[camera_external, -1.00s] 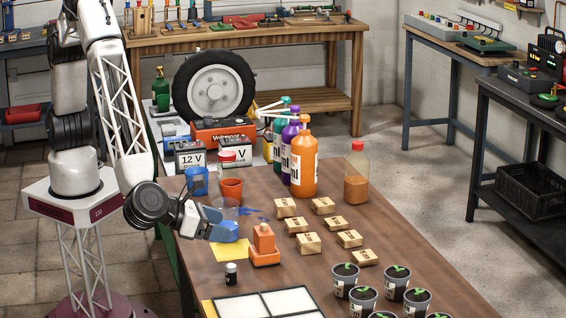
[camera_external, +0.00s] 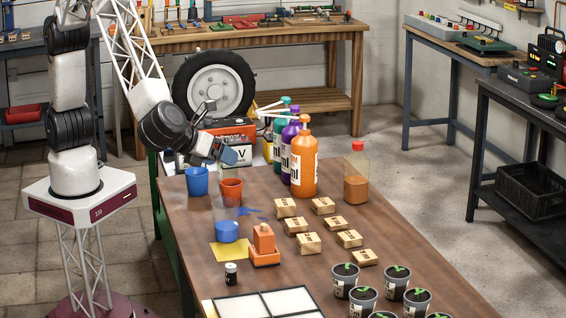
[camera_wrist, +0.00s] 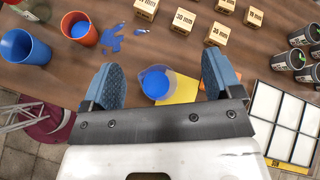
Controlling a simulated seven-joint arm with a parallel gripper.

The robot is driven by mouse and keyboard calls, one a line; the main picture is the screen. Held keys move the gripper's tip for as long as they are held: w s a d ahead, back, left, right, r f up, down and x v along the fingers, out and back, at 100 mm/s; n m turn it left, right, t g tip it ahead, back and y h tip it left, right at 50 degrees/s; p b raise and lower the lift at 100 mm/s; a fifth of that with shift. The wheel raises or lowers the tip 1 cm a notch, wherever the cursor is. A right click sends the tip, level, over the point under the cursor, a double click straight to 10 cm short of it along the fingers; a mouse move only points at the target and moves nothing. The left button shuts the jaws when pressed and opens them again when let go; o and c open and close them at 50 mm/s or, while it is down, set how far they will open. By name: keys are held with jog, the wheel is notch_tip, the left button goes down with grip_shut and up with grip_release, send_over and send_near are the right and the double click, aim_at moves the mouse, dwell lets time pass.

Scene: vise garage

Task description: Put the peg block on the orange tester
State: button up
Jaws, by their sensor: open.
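The orange tester (camera_external: 264,246) stands on the table, an orange upright on a wider base. No thing is clearly marked as the peg block; several small tan blocks (camera_external: 308,243) with dark markings sit to the right of the tester. In the wrist view some tan blocks (camera_wrist: 185,22) show "mm" labels. My gripper (camera_external: 228,156) is raised above the table's far left part, up and left of the tester. In the wrist view my gripper (camera_wrist: 163,84) is open, with nothing between its blue fingers.
A clear cup with blue liquid (camera_external: 227,231) stands at a yellow sheet (camera_external: 231,252). A blue cup (camera_external: 197,181) and an orange cup (camera_external: 231,192) are behind it. Tall bottles (camera_external: 304,165) stand farther back. Potted seedlings (camera_external: 345,280) and a white panel (camera_external: 265,303) fill the near end.

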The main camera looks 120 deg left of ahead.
jog(key=s+a+r+n+g+h, duration=0.2)
jog(key=s+a+r+n, duration=0.35)
jog(key=s+a, duration=0.4)
jog(key=s+a+r+n+g+h, duration=0.2)
jog(key=s+a+r+n, duration=0.35)
jog(key=s, duration=0.75)
jog(key=s+a+n+h, duration=0.2)
jog(key=s+n, duration=0.2)
jog(key=s, duration=0.7)
jog(key=s+a+n+t+h, duration=0.1)
jog(key=s+n, duration=0.4)
jog(key=s, duration=0.7)
jog(key=shift+s+a+r+h, duration=0.3)
jog(key=shift+a+h, duration=0.35)
jog(key=shift+h, duration=0.55)
